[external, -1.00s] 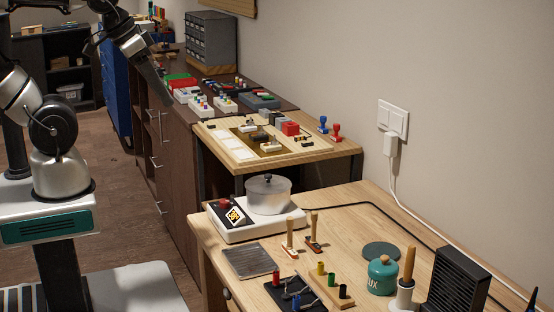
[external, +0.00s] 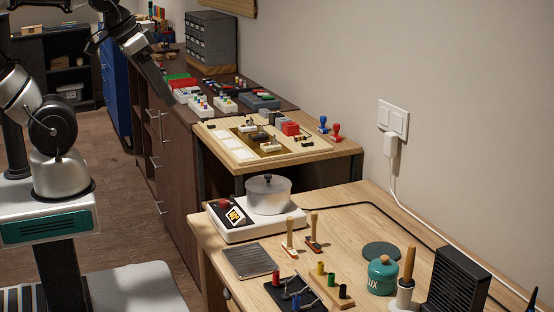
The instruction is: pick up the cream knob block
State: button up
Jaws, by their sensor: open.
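Small pale blocks with knobs on top show in the external view. A cream block (external: 270,146) with small dark and light parts on it sits on the wooden board of the middle table. Two whitish blocks with coloured knobs, a left one (external: 200,108) and a right one (external: 225,105), stand on the dark bench behind. I cannot tell for sure which is the cream knob block. My gripper (external: 168,97) is open, at the near left edge of the dark bench, pointing down, apart from these blocks. Its fingertips are small and dark.
A red tray (external: 181,81) and a grey drawer cabinet (external: 211,40) stand on the dark bench. The middle table holds a red block (external: 290,128) and two stamps, blue (external: 323,124) and red (external: 336,132). A pot (external: 268,194) stands on the front table.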

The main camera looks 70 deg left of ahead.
jog(key=w+a+r+n, duration=0.2)
jog(key=w+a+n, duration=0.1)
jog(key=w+n, duration=0.6)
jog(key=n+g+p, duration=0.1)
jog(key=n+p, duration=0.1)
jog(key=n, duration=2.5)
send_over(271, 144)
jog(key=s, duration=0.4)
notch_tip(271, 144, down, 22)
jog(key=shift+w+d+f, duration=0.1)
jog(key=shift+w+x, duration=0.15)
jog(key=shift+x, duration=1.4)
jog(key=shift+w+x, duration=0.1)
jog(key=shift+x, duration=1.4)
jog(key=c, duration=1.1)
jog(key=shift+c, duration=0.2)
